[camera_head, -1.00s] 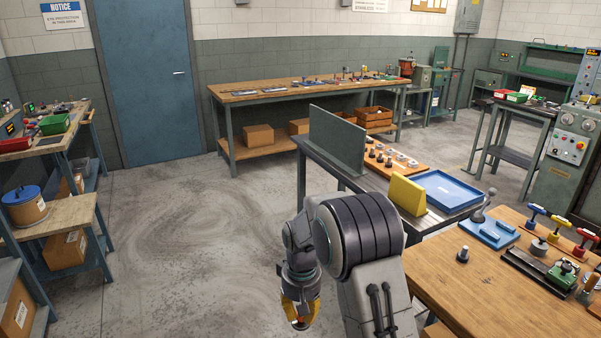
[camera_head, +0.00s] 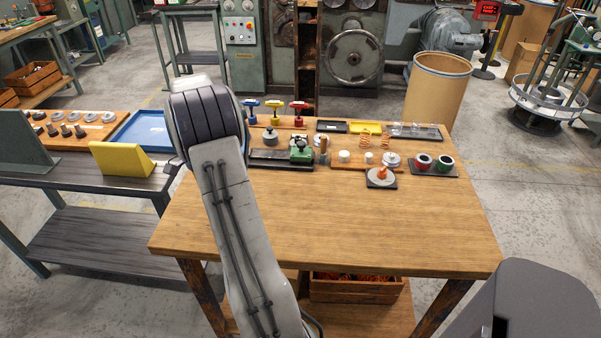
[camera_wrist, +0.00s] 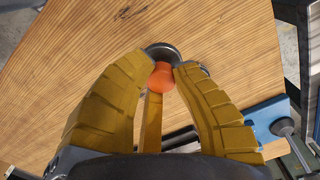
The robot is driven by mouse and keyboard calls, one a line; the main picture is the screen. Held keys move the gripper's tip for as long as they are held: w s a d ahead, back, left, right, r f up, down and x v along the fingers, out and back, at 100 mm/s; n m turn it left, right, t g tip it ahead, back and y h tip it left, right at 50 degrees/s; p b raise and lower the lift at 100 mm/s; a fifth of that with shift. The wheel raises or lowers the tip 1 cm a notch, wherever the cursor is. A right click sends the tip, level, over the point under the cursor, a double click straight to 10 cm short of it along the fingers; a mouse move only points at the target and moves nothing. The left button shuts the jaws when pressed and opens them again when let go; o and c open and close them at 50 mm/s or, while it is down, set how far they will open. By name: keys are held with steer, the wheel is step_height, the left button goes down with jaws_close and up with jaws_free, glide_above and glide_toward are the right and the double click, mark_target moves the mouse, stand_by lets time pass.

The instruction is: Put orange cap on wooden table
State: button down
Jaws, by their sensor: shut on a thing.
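In the wrist view my gripper (camera_wrist: 160,68) is shut on the orange cap (camera_wrist: 162,78), which sits between the tips of its yellow fingers. The wooden table (camera_wrist: 225,40) spreads below it, and the held cap is seen over the tabletop. I cannot tell whether the cap touches the wood. A grey round piece (camera_wrist: 160,50) shows just beyond the cap, partly hidden by it and the fingers. In the head view the wooden table (camera_head: 340,225) stands in front of me. There my arm hides the gripper and the cap.
Coloured T-handled tools (camera_head: 274,112), springs (camera_head: 365,138), a disc with an orange top (camera_head: 382,176) and red and green rings (camera_head: 433,163) line the table's back. The front middle is bare. A yellow wedge (camera_head: 122,160) and blue tray (camera_head: 142,130) stand on the left bench.

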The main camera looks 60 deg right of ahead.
steer(key=s+d+r+m+b, duration=0.1)
steer(key=s+d+r+m, duration=0.1)
steer(key=s+d+m, duration=0.95)
steer(key=s+d+r+m+b, duration=0.1)
steer(key=s+d+r+m, duration=0.2)
steer(key=s+d+m, duration=0.75)
steer(key=s+a+m, duration=0.1)
steer(key=s+a, duration=0.1)
steer(key=s, duration=1.1)
steer(key=s+a+f, duration=0.2)
steer(key=a, duration=0.1)
steer(key=s+a+f, duration=0.1)
steer(key=a+f, duration=0.1)
steer(key=a, duration=0.1)
steer(key=s+a+f+p, duration=0.1)
steer(key=s+a, duration=0.1)
steer(key=a, duration=0.1)
steer(key=shift+s+f, duration=0.3)
steer(key=shift+f, duration=0.1)
steer(key=shift+f+p, duration=0.45)
steer(key=shift+f, duration=1.6)
steer(key=c, duration=1.2)
jaws_free()
